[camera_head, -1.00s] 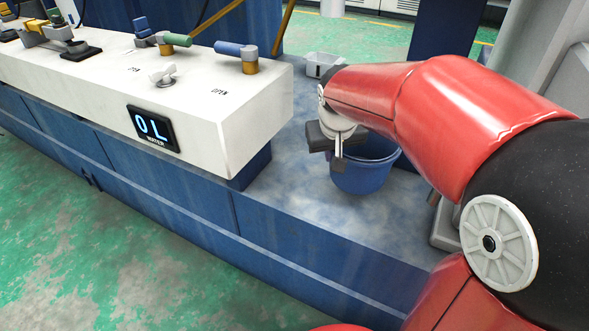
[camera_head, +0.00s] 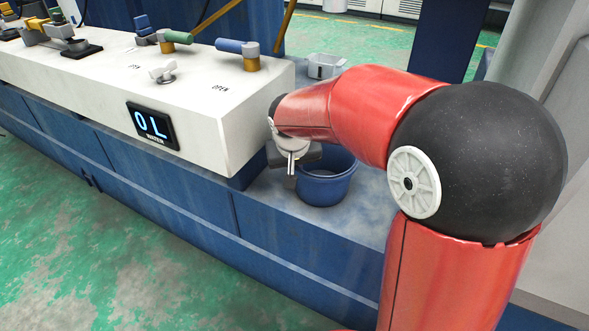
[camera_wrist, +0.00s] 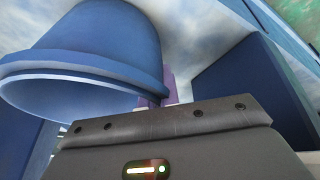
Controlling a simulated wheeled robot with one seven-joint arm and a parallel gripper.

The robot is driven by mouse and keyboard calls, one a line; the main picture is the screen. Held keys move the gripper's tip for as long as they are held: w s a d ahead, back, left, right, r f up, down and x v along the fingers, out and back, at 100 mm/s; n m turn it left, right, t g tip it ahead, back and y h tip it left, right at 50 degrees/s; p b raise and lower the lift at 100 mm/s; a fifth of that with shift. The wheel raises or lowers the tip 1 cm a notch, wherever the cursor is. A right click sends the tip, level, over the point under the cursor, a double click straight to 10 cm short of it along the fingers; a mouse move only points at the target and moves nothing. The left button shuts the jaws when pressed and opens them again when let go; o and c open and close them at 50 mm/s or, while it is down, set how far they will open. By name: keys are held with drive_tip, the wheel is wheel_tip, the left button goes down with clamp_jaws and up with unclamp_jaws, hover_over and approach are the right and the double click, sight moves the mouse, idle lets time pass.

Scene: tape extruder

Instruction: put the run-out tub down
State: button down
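The run-out tub is the blue tub (camera_head: 328,188). It is upright over the blue ledge, just right of the white panel box's end. I cannot tell whether its base touches the ledge. My gripper (camera_head: 292,172) is at the tub's left rim, shut on it. The wrist view, which looks upside down, shows the tub (camera_wrist: 95,45) at upper left, with a purple finger of my gripper (camera_wrist: 171,90) at its rim. My arm hides part of the tub's far side in the head view.
The white panel box (camera_head: 240,120) with valves and a "0 L" display (camera_head: 152,126) stands close to the left. A small pale tray (camera_head: 322,66) lies behind. The blue ledge (camera_head: 290,232) is bare in front, ending at a front edge above the green floor.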

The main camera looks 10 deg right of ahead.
drive_tip(key=shift+a+f, duration=0.1)
drive_tip(key=shift+f, duration=0.05)
drive_tip(key=shift+f, duration=0.15)
drive_tip(key=c, duration=1.6)
unclamp_jaws()
drive_tip(key=d+p+v, duration=0.1)
drive_tip(key=p+v, duration=0.1)
drive_tip(key=v, duration=0.9)
drive_tip(key=shift+t+y, duration=0.5)
drive_tip(key=shift+t, duration=0.1)
drive_tip(key=s+d, duration=0.2)
drive_tip(key=s, duration=0.5)
drive_tip(key=s+d+f, duration=0.1)
drive_tip(key=s+d, duration=0.2)
drive_tip(key=s, duration=0.3)
drive_tip(key=s+d, duration=0.2)
drive_tip(key=s, duration=0.5)
drive_tip(key=shift+s+d+f, duration=0.2)
drive_tip(key=shift+s, duration=0.1)
